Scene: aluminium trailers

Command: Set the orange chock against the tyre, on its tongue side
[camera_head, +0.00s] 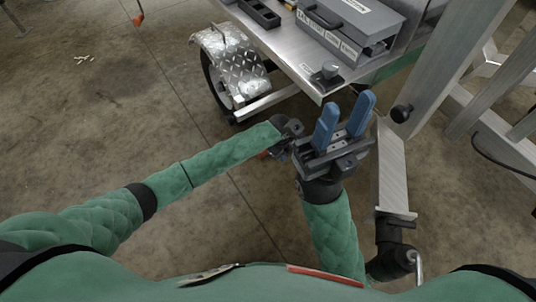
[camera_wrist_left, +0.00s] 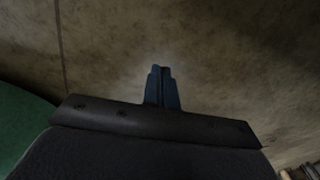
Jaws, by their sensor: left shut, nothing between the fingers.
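The tyre (camera_head: 213,88) is the dark wheel under the silver tread-plate mudguard (camera_head: 235,62) in the head view. A small orange item (camera_head: 138,18) lies on the floor at the top left; I cannot tell if it is the chock. A bit of orange (camera_head: 264,154) also shows beside my left wrist, mostly hidden. My left gripper (camera_head: 285,132) is below and right of the tyre, its fingers hidden there. In the left wrist view its blue fingers (camera_wrist_left: 161,72) are shut and empty above bare floor. My right gripper (camera_head: 345,115) has its blue fingers apart and empty.
The trailer bed (camera_head: 285,50) carries a grey toolbox (camera_head: 350,25) and a black tray (camera_head: 260,13). The jockey-wheel post with its crank (camera_head: 395,255) stands at the right, near my right arm. Open concrete floor (camera_head: 100,110) lies left of the tyre.

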